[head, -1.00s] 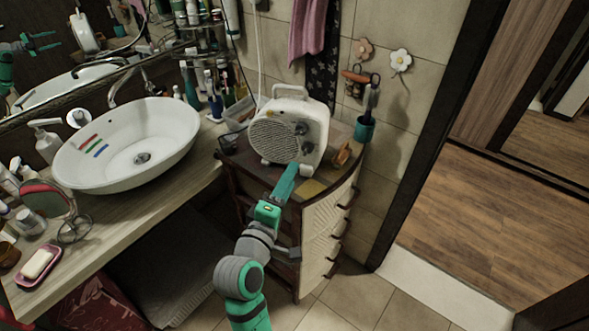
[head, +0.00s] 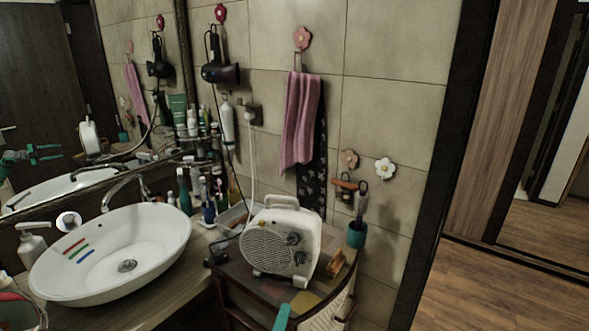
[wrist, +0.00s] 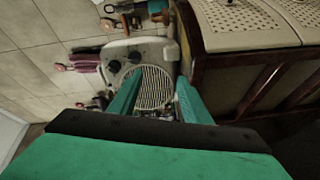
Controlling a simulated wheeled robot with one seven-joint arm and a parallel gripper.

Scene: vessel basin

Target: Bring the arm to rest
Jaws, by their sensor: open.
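My gripper (wrist: 158,78) is open in the wrist view, with its two green fingers apart and nothing seen held between them. The white fan heater (wrist: 150,75) shows beyond and between the fingers. In the head view only a green tip of my gripper (head: 283,317) shows at the bottom edge, in front of the cabinet top. The heater (head: 284,248) stands upright on the cabinet (head: 245,285). The rest of my arm is below the head view. A green gripper reflection shows in the mirror (head: 90,130).
The white basin (head: 160,225), with red, green and blue strips inside, is on the counter at left. Bottles and a clear tray (head: 233,217) stand near the heater. Open wooden floor (head: 470,285) lies right.

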